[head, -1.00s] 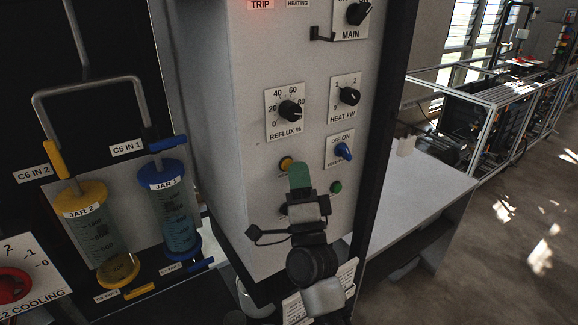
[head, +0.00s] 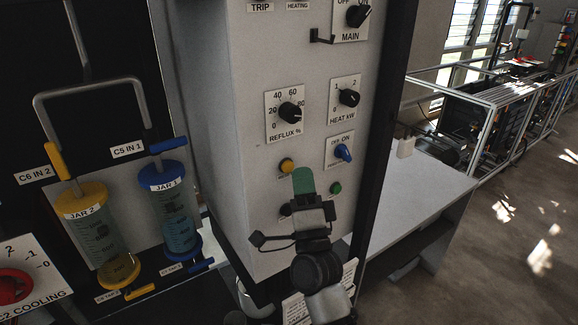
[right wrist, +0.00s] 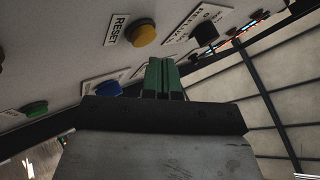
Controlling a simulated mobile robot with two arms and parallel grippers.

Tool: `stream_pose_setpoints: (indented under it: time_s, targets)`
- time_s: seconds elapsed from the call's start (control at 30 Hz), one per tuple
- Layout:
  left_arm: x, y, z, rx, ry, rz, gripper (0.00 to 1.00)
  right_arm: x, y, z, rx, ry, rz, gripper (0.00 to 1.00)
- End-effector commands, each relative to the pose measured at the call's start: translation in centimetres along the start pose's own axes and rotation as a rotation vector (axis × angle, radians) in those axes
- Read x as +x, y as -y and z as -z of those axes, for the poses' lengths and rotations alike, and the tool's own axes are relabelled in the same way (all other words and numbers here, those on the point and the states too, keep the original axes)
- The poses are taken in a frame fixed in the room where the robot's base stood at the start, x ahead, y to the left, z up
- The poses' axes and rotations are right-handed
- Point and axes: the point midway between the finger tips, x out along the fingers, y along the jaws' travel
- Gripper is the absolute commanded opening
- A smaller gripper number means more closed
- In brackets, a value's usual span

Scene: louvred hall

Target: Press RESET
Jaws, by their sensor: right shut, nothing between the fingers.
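The yellow button (right wrist: 144,34) sits beside a RESET label (right wrist: 117,30) in the right wrist view. The same yellow button (head: 287,166) shows low on the grey control panel (head: 262,210) in the head view. My right gripper (head: 303,179) has green fingers, closed together and empty, just right of and below the yellow button in that picture. In the right wrist view the closed fingertips (right wrist: 164,64) are apart from the yellow button, with a visible gap. The TRIP label (head: 261,8) at the top shows no red glow. My left gripper is not in view.
Above are the reflux knob (head: 290,112), heat knob (head: 349,98) and a blue switch (head: 343,153). A white bench (head: 420,190) stands to the right.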

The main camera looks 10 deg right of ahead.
Motion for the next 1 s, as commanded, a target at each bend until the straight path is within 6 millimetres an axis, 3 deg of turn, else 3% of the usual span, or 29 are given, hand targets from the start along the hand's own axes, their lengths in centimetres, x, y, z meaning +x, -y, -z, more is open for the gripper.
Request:
stream_pose_setpoints:
  time_s: [0.27,0.7,1.0]
  targets:
    - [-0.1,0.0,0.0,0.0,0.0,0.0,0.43,-0.2,0.2,0.2,-0.001,0.0,0.0,0.0]
    - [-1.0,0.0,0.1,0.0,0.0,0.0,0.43,-3.1,2.3,2.3,-0.001,0.0,0.0,0.0]
    - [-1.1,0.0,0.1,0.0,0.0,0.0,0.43,-3.5,2.5,2.5,0.0,0.0,0.001,0.0]
